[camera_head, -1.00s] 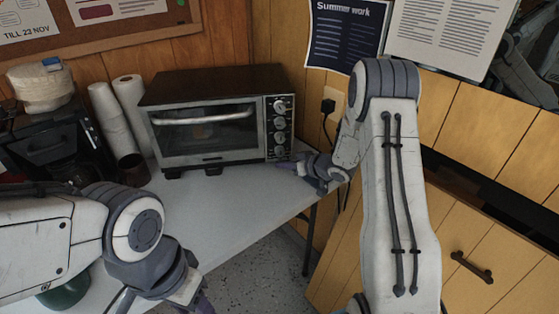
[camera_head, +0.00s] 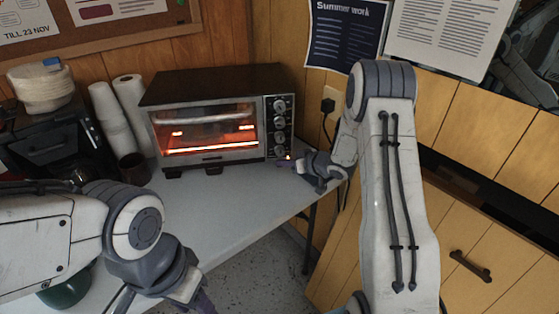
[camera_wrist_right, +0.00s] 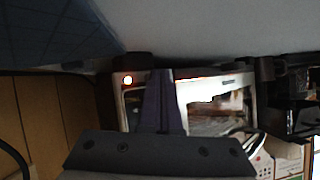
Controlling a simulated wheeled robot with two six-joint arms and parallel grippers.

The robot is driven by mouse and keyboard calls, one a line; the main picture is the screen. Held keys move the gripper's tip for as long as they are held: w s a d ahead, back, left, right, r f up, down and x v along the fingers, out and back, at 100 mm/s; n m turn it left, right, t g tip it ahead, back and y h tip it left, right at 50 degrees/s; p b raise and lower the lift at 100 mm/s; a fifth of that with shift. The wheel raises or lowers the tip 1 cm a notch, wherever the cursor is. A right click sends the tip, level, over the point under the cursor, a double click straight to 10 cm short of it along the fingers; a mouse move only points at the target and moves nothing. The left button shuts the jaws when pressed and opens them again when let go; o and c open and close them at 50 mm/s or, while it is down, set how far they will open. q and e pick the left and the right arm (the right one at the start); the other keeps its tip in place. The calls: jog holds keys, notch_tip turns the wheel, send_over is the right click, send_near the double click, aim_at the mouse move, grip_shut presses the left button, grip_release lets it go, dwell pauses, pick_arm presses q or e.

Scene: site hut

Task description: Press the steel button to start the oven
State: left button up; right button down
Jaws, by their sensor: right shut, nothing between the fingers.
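The toaster oven (camera_head: 205,88) stands on the table with its door shut. Its window (camera_head: 205,133) glows orange, and a small light (camera_head: 288,157) is lit low on its knob panel. The oven and lit light (camera_wrist_right: 127,80) also show in the right wrist view. My right gripper (camera_head: 290,163) is shut and empty, its fingertips at the panel's lower end. The steel button cannot be made out; the fingers (camera_wrist_right: 165,98) cover part of the panel, and contact cannot be told. My left gripper (camera_head: 203,302) is low in the head view, its fingers partly cut off.
Paper rolls (camera_head: 113,115), a dark brown cup (camera_head: 134,168) and a black coffee machine (camera_head: 55,145) stand left of the oven. The table (camera_head: 225,205) is clear in front of it. A wall socket (camera_head: 328,105) is to the right.

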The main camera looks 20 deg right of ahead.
jog(key=shift+s, duration=0.15)
jog(key=shift+s+a, duration=0.15)
jog(key=shift+s, duration=0.5)
jog(key=shift+s+a, duration=0.2)
jog(key=shift+s, duration=1.05)
jog(key=shift+s+a, duration=0.15)
jog(key=shift+s, duration=1.05)
